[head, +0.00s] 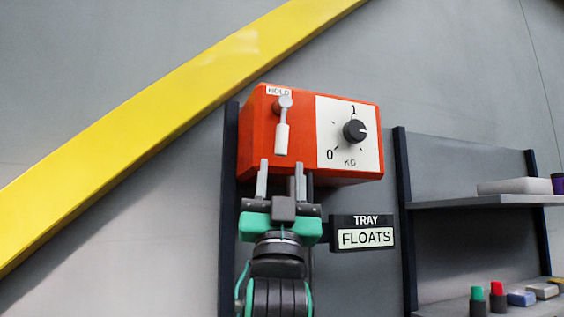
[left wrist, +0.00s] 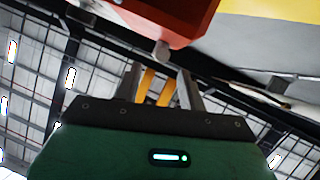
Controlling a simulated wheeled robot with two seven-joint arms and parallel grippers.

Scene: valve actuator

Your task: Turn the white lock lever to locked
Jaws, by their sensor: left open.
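The white lock lever (head: 282,132) hangs downward from a round pivot on the front of the orange-red box (head: 300,165), under a label that reads HOLD. In the left wrist view, the lever's rounded end (left wrist: 160,51) shows below the box (left wrist: 180,15), just beyond the fingertips. My left gripper (head: 281,171) is open, with its two fingers pointing up just below the lever's lower end. The fingers stand to either side of the lever's line, and nothing is between them. In the left wrist view my open gripper (left wrist: 158,72) shows from behind its green body. My right gripper is not in view.
A black dial (head: 354,130) on a white panel, marked 0, 1 and KG, is right of the lever. A TRAY FLOATS sign (head: 363,233) hangs below the box. Shelves (head: 470,202) with small items stand at the right. A yellow beam (head: 170,125) crosses the wall.

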